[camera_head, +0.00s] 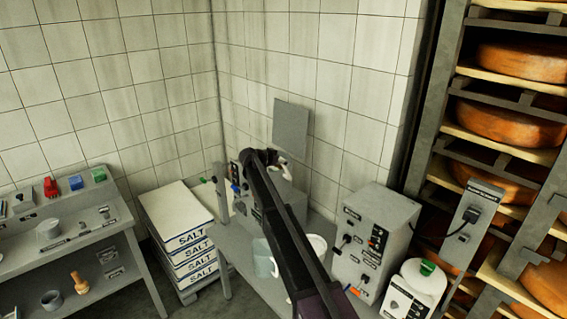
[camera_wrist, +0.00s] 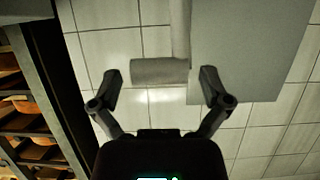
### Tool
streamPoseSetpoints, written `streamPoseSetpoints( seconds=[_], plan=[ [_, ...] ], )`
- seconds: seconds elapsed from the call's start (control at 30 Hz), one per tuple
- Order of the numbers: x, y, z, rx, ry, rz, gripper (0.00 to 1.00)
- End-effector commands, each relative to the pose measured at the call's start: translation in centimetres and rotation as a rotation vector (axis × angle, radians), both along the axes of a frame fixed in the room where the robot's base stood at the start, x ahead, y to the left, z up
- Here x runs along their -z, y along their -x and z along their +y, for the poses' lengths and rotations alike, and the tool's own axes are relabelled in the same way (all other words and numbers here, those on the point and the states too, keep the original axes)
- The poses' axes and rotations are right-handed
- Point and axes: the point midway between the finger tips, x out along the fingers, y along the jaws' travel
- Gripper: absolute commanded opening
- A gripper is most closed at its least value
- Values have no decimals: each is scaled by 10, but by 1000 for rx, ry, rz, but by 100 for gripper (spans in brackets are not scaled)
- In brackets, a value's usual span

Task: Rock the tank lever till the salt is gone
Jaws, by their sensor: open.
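In the wrist view a grey T-shaped bar, which looks like the tank lever (camera_wrist: 160,71), has a short round crosspiece and a stem running up out of the picture. My gripper (camera_wrist: 158,82) is open, with one finger on either side of the crosspiece. No contact shows, and I cannot tell the depth between them. In the head view my dark arm reaches toward the wall corner, over a grey machine (camera_head: 258,202), and hides much of it. The lever cannot be made out there. Stacked sacks marked SALT (camera_head: 190,240) stand left of the machine; I cannot see any loose salt.
A grey panel (camera_head: 291,128) is on the tiled wall behind the arm; a panel also fills the wrist view's upper right (camera_wrist: 250,50). A grey control box (camera_head: 375,235) and white canister (camera_head: 412,290) stand right. Cheese racks (camera_head: 418,120) line the right side, a workbench (camera_head: 75,240) the left.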

Motion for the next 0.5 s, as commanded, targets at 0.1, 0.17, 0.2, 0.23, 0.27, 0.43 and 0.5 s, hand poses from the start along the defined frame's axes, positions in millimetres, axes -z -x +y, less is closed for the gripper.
streamPoseSetpoints(
  seconds=[0.1, 0.17, 0.2, 0.23, 0.27, 0.43, 0.5],
  plan=[
    [1, -1, -1, 0, 0, 0, 97],
    [1, -1, -1, 0, 0, 0, 97],
    [0, -1, -1, 0, 0, 0, 97],
    [0, -1, -1, 0, 0, 0, 97],
    [0, -1, -1, 0, 0, 0, 97],
    [0, -1, -1, 0, 0, 0, 64],
    [0, -1, -1, 0, 0, 0, 44]
  ],
)
